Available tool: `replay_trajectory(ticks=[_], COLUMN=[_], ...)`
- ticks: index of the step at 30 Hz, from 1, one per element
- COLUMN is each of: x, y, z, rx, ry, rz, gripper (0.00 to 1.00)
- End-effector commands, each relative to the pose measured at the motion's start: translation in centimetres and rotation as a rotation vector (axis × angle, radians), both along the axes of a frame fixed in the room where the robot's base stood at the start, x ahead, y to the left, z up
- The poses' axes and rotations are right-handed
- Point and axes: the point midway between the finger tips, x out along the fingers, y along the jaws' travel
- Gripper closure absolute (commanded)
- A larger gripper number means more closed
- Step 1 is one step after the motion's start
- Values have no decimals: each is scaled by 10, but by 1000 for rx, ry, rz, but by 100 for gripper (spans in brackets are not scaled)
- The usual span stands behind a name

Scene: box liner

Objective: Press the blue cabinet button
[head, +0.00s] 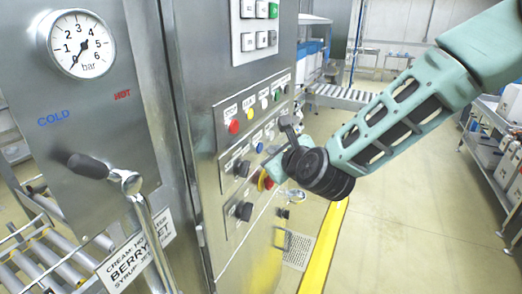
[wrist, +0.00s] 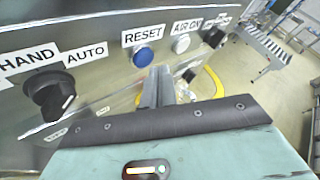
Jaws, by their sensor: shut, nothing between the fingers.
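The blue cabinet button (head: 259,147) is a small round button on the steel control panel in the head view. In the wrist view the blue button (wrist: 144,57) sits under a RESET label. My gripper (wrist: 158,76) is shut and empty, with its fingertips just below and slightly right of the blue button in the wrist view. I cannot tell whether they touch the panel. In the head view my gripper (head: 274,165) is close to the panel, below and right of the button, partly hidden by my wrist.
A HAND/AUTO selector (wrist: 50,95) is left of the blue button, and a white AIR ON button (wrist: 181,44) is to its right. A steel lever (head: 130,183) stands at the left. The floor right of the cabinet is open.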

Motion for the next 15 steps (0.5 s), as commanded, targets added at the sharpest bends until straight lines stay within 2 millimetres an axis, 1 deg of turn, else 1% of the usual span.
replay_trajectory(ticks=[10, 15], x=[0, -4], y=[-3, -16], z=[0, -1], rx=[0, -1], ry=[-1, -1], rz=[-1, -2], gripper=[100, 100])
